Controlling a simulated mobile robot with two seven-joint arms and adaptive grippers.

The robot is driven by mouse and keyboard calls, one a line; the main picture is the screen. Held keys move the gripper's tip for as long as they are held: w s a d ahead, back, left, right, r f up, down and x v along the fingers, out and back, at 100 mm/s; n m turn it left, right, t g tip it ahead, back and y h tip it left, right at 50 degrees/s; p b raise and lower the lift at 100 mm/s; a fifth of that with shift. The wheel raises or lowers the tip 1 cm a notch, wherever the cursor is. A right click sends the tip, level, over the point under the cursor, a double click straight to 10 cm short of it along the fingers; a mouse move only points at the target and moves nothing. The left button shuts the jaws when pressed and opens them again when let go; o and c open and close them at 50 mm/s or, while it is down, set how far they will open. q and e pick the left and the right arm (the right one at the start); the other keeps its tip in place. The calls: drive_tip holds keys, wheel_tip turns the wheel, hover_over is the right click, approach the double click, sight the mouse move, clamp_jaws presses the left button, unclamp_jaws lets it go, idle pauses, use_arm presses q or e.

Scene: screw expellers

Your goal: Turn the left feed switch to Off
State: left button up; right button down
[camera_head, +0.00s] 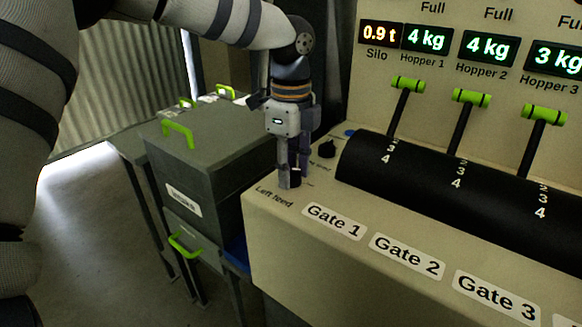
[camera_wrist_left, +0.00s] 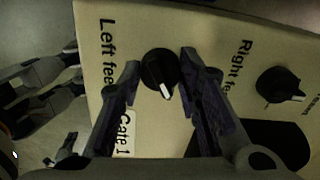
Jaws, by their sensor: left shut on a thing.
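The left feed switch is a round black knob with a white pointer mark, best seen in the left wrist view (camera_wrist_left: 158,66), beside the "Left feed" label. Its mark points toward the bottom of that view, slightly right. In the head view the knob (camera_head: 295,178) is mostly hidden by the fingers. My left gripper (camera_head: 290,182) comes down from above onto the panel. Its two fingers, also in the left wrist view (camera_wrist_left: 159,68), stand on either side of the knob and are shut on it. What looks like my right gripper (camera_wrist_left: 66,148) shows small and dark at the lower left of the wrist view.
The right feed knob (camera_head: 327,148) is close behind, also in the wrist view (camera_wrist_left: 279,84). A black curved cover (camera_head: 440,185) with green-handled levers (camera_head: 471,97) lies to the right. Grey cabinets with green handles (camera_head: 178,133) stand left of the panel.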

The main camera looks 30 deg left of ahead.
drive_tip(key=shift+w+r, duration=0.1)
use_arm(q)
drive_tip(key=shift+r+n+p, duration=0.2)
drive_tip(key=shift+n+p, duration=0.2)
drive_tip(key=shift+n, duration=1.4)
drive_tip(key=n, duration=0.3)
drive_tip(key=shift+f, duration=0.2)
drive_tip(key=n, duration=0.5)
use_arm(e)
drive_tip(key=shift+w+r+t, duration=0.4)
drive_tip(key=shift+w+r, duration=0.3)
drive_tip(key=shift+w, duration=0.05)
use_arm(q)
drive_tip(key=shift+n, duration=0.3)
drive_tip(key=o, duration=1.2)
